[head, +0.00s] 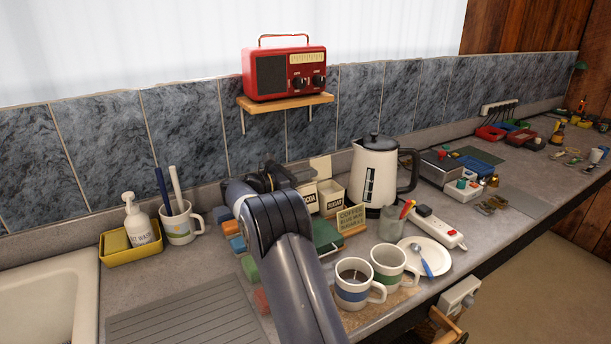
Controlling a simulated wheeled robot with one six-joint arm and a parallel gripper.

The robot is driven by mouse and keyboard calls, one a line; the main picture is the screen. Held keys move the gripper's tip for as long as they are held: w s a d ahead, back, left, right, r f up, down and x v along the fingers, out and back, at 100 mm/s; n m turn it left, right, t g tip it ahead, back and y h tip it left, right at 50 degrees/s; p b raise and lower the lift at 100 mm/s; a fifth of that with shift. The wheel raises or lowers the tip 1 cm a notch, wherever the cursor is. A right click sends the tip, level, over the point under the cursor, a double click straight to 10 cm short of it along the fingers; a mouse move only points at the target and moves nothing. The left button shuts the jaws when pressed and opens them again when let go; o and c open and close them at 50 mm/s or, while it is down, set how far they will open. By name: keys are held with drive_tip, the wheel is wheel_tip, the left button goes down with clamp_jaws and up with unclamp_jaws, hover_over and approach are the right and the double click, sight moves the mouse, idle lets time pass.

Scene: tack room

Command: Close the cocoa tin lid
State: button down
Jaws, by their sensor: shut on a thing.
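The cream cocoa tin (309,198), with a dark label, stands on the counter in the middle of the head view, partly behind my arm. A pale upright panel (320,167) shows just behind the tins; I cannot tell which tin it belongs to. My gripper (286,177) is at the cocoa tin's upper left, partly hidden by my forearm. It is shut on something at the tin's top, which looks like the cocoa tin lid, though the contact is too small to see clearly.
A similar labelled tin (334,195) stands right of the cocoa tin, beside a kettle (375,172). A small sign (351,218), a green box (327,237) and two mugs (353,285) (390,265) crowd the front. A red radio (285,73) sits on a shelf above. The drainboard (185,320) is clear.

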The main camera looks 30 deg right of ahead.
idle(0.3)
drive_tip(key=c, duration=1.6)
unclamp_jaws()
drive_tip(key=a+b, duration=0.1)
drive_tip(key=a, duration=1)
drive_tip(key=shift+s+b, duration=0.1)
drive_tip(key=shift+b, duration=0.2)
drive_tip(key=shift+d, duration=0.1)
drive_tip(key=d+p, duration=0.1)
drive_tip(key=d, duration=1)
drive_tip(key=shift+p, duration=0.4)
drive_tip(key=shift+w+a, duration=0.1)
drive_tip(key=shift+w, duration=0.15)
